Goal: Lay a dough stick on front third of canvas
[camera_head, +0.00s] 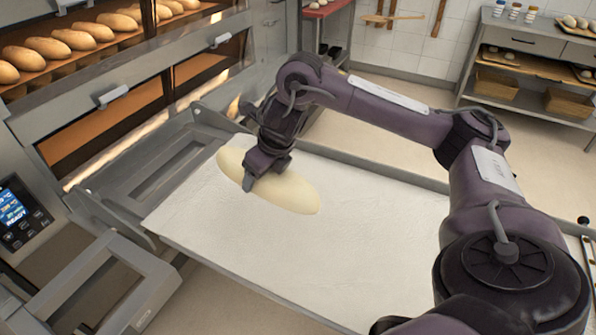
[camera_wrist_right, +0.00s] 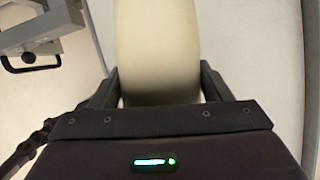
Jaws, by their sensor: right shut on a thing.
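One pale dough stick (camera_head: 285,190) is at the oven end of the white canvas (camera_head: 290,255), lying slantwise in the head view. My right gripper (camera_head: 252,180) is shut around the middle of the dough stick from above. In the right wrist view the dough stick (camera_wrist_right: 157,50) runs up between the two fingers of my right gripper (camera_wrist_right: 158,90). The frames do not clearly show whether the stick touches the canvas or is just above it. The rest of the canvas is bare. My left gripper is not in view.
The deck oven (camera_head: 130,110) stands at the left, with baked loaves (camera_head: 55,47) on its upper deck and a control panel (camera_head: 18,210). A metal frame surrounds the canvas. A shelf unit (camera_head: 530,60) with baskets stands at the back right.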

